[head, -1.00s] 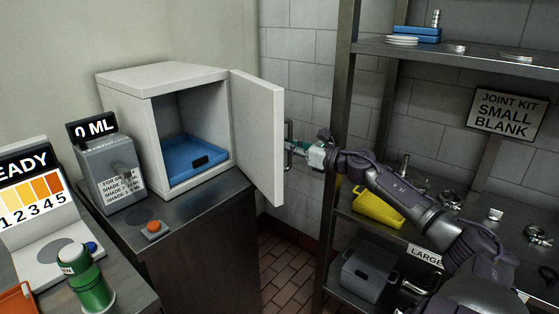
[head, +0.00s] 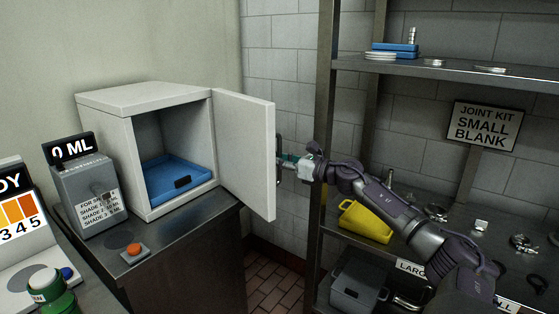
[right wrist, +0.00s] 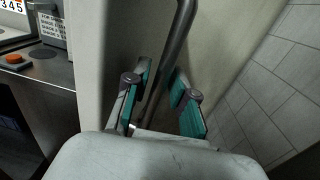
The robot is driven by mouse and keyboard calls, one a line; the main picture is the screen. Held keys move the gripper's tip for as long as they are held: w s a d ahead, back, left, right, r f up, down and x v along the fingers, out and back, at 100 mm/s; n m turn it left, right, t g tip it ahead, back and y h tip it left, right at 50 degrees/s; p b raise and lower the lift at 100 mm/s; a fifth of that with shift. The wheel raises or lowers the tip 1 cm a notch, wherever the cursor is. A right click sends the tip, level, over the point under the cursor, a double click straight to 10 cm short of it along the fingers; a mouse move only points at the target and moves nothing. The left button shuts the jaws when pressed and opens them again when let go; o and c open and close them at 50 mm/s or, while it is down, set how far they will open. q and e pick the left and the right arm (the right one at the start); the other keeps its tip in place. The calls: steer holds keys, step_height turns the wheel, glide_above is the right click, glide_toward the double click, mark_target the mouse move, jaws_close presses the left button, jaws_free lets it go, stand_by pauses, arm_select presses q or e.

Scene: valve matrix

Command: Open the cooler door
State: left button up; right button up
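The white cooler (head: 116,107) stands on the dark counter at left in the head view, its front open. Its door (head: 244,152) is swung out to the right, hinged at the cooler's right front edge. A blue tray (head: 160,185) lies inside. The door's bar handle (head: 279,158) is on its outer face and shows closely in the right wrist view (right wrist: 176,45). My right gripper (head: 290,160) is at the handle. In the right wrist view its teal-padded fingers (right wrist: 160,82) stand apart on either side of the bar, with gaps visible. My left gripper is out of view.
A metal shelf rack (head: 327,130) stands right of the door, with a yellow bin (head: 365,222) and a grey bin (head: 356,282). Tiled floor shows between counter and rack.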

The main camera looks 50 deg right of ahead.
steer(key=s+d, duration=0.1)
steer(key=s, duration=1.1)
steer(key=shift+d, duration=0.35)
steer(key=shift+w, duration=0.1)
